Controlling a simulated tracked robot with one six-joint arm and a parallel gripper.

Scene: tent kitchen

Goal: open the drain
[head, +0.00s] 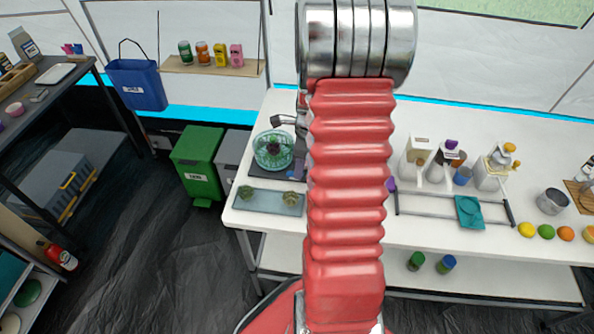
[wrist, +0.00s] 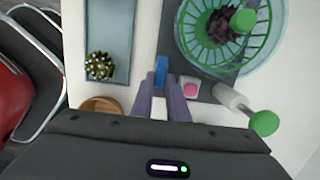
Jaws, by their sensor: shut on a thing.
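A clear bowl with a green basket (wrist: 190,35) inside stands on a dark grey base (wrist: 208,90) in the wrist view. A dark leafy thing lies in the basket. The bowl also shows in the head view (head: 272,150), left of my arm. My gripper (wrist: 161,80) is at the left edge of the base. Its two fingers are shut on a small blue part (wrist: 161,67), which looks like the drain's handle. The lower side of the blue part is hidden between the fingers. A pink block (wrist: 189,87) lies just right of the fingers.
A grey-blue tray (wrist: 120,20) with a spiky plant is left of my gripper, with a wooden round dish (wrist: 101,103) below it. A white cylinder with a green knob (wrist: 264,123) sticks out at the right. My arm hides the middle of the white table (head: 430,237).

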